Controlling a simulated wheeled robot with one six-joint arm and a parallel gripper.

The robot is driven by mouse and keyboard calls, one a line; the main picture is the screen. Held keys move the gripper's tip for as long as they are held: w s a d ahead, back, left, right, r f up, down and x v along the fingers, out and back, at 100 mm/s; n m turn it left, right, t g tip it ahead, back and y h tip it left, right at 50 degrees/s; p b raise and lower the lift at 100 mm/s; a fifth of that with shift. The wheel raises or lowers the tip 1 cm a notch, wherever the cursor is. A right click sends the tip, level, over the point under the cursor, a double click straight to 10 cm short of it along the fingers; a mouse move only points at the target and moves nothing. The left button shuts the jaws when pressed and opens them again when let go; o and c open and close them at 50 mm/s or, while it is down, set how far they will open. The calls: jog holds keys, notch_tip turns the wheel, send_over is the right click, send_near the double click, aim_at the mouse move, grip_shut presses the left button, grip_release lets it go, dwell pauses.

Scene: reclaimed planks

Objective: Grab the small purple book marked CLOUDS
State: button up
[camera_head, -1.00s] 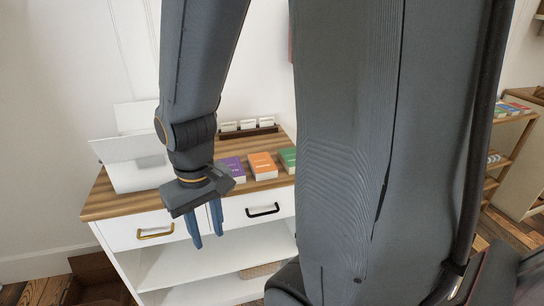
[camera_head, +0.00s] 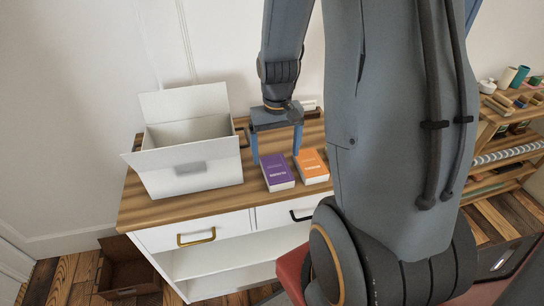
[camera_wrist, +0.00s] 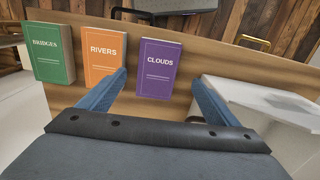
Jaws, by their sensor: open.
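The small purple book marked CLOUDS (camera_wrist: 158,68) lies flat on the wooden top of the white cabinet, and it also shows in the head view (camera_head: 277,172). My gripper (camera_head: 276,159) is open and empty, with its blue fingers pointing down just behind the purple book in the head view. In the wrist view the fingers (camera_wrist: 160,82) spread wide, with the purple book between and beyond them. The left finger's tip is close to the orange book's lower edge. I cannot tell how high the tips are.
An orange book marked RIVERS (camera_wrist: 103,53) lies beside the purple one, then a green book marked BRIDGES (camera_wrist: 49,55). An open white box (camera_head: 188,170) stands left of the purple book in the head view. A shelf with goods (camera_head: 510,150) is at far right.

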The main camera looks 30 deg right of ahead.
aim_at(277, 168)
jog(key=shift+w+d+f, duration=0.1)
jog(key=shift+w+f, duration=0.05)
jog(key=shift+f, duration=0.1)
jog(key=shift+d+f, duration=0.2)
jog(key=shift+f, duration=1.05)
jog(key=shift+w+f+p, duration=0.15)
jog(key=shift+f+p, duration=0.35)
jog(key=shift+f, duration=0.75)
jog(key=shift+w+f+p, duration=0.1)
jog(key=shift+f+p, duration=0.4)
jog(key=shift+f, duration=0.7)
jog(key=c, duration=1.3)
jog(key=shift+o, duration=0.2)
jog(key=shift+r, duration=0.1)
